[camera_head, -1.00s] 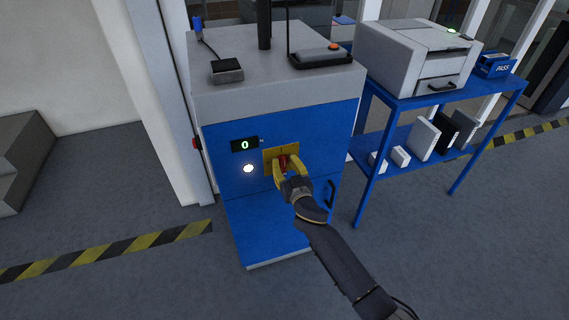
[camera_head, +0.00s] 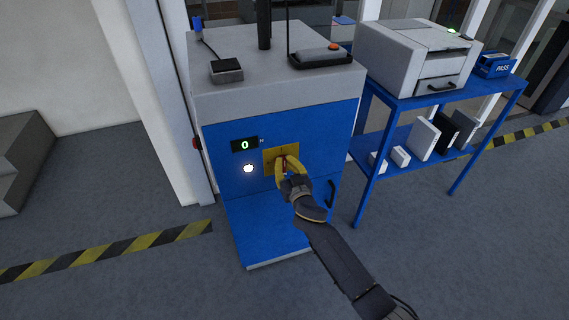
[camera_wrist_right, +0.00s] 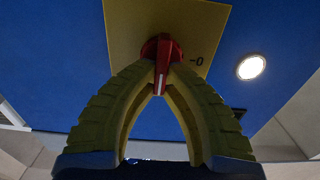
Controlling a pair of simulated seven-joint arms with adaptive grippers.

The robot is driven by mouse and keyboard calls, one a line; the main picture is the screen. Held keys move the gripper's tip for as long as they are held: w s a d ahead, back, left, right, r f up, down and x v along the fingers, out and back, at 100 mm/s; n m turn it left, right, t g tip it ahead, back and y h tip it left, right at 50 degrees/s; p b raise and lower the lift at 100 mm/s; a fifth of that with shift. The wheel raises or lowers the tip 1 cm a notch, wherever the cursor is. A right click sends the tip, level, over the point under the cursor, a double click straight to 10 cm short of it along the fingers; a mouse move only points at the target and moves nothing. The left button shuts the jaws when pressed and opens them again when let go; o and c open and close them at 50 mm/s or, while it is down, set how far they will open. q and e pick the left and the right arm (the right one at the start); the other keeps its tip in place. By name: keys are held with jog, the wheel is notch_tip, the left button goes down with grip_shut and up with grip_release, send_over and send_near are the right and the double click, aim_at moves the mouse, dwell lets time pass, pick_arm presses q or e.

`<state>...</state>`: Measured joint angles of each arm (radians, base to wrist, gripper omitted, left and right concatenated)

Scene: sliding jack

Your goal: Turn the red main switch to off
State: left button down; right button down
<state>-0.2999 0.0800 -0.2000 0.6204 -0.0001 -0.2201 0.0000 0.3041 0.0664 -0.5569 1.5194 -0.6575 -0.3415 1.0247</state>
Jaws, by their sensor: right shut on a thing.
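The red switch (camera_wrist_right: 163,52) sits on a yellow plate (camera_head: 268,159) on the front of the blue cabinet. In the right wrist view its handle runs up and down the picture, and a "-0" mark on the yellow plate (camera_wrist_right: 130,25) lies to its right. My right gripper (camera_head: 287,168) has its yellow fingers drawn together at the plate. In the right wrist view the fingertips of the right gripper (camera_wrist_right: 161,72) are shut on the switch handle from both sides. In the head view the fingers mostly hide the switch. My left gripper is not in view.
The blue cabinet (camera_head: 262,218) has a display (camera_head: 244,145) reading 0, a lit white lamp (camera_head: 248,168) and a dark handle (camera_head: 329,194). A blue shelf (camera_head: 401,97) with a printer (camera_head: 415,55) stands close on the right. The floor in front is clear.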

jog(key=n, duration=0.4)
jog(key=shift+s+a+n, duration=0.1)
jog(key=shift+a+n, duration=0.2)
jog(key=shift+s+a+f+n, duration=0.15)
jog(key=shift+f+n, duration=0.1)
jog(key=shift+n, duration=2)
jog(key=shift+w+a+f+n, duration=0.1)
jog(key=shift+a+f+n, duration=0.15)
jog(key=shift+n, duration=1.95)
jog(key=shift+s+a+f+n, duration=0.1)
jog(key=shift+f+n, duration=0.15)
jog(key=shift+n, duration=2)
jog(key=c, duration=1.5)
grip_release()
jog(key=shift+o, duration=0.2)
